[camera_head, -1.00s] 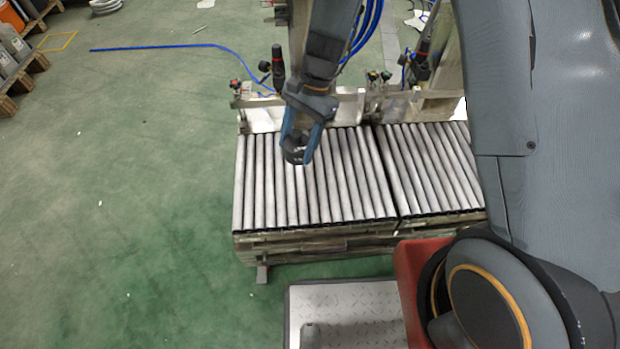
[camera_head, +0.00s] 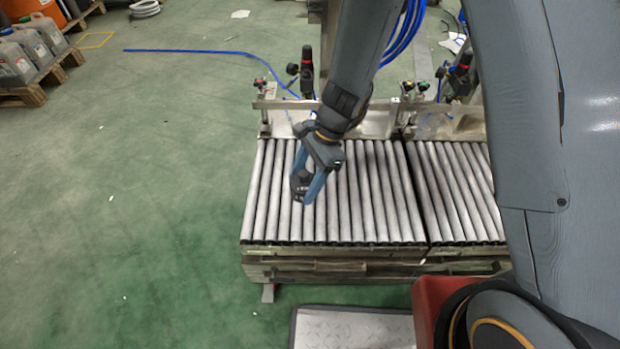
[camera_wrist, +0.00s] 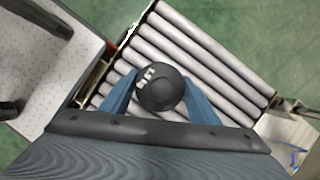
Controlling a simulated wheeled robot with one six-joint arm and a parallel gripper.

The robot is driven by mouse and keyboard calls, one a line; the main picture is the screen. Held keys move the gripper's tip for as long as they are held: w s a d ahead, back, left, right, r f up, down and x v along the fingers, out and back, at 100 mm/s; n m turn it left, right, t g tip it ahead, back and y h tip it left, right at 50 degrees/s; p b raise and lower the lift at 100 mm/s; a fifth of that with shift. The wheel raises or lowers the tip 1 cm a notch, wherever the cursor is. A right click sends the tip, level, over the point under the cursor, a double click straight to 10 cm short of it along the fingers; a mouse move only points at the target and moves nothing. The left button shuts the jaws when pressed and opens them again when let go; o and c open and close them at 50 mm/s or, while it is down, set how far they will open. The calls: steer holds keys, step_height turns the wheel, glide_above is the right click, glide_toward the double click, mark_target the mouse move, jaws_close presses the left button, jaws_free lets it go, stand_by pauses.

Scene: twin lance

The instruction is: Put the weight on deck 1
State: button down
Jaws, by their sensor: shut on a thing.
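A round black weight (camera_wrist: 162,88) with white markings is held between the blue fingers of my gripper (camera_wrist: 160,105) in the wrist view. In the head view the weight (camera_head: 299,184) shows dark between the fingers of my gripper (camera_head: 307,187). It is over the left roller deck (camera_head: 270,215), toward its left side. A second roller deck (camera_head: 462,205) adjoins it on the right. I cannot tell which one is deck 1, or whether the weight touches the rollers.
A metal rail with black and red fittings (camera_head: 306,72) runs behind the decks. A light patterned plate (camera_head: 350,330) is in front of them. Jugs (camera_head: 40,45) on pallets stand at the far left.

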steer(key=shift+f+b, duration=0.85)
steer(key=shift+f, duration=2.25)
steer(key=shift+f, duration=0.1)
steer(key=c, duration=0.7)
jaws_free()
steer(key=shift+f, duration=0.1)
steer(key=shift+o, duration=0.2)
steer(key=p+v, duration=0.4)
steer(key=v, duration=0.8)
steer(key=s+d+r+n+h, duration=0.15)
steer(key=s+r+n, duration=0.25)
steer(key=r, duration=0.4)
steer(key=s+d+r+n, duration=0.2)
steer(key=s+r+n, duration=0.15)
steer(key=r, duration=0.55)
steer(key=s+d+r+n+t+h, duration=0.2)
steer(key=s+d+r+n, duration=0.5)
steer(key=s, duration=0.2)
steer(key=shift+n, duration=0.35)
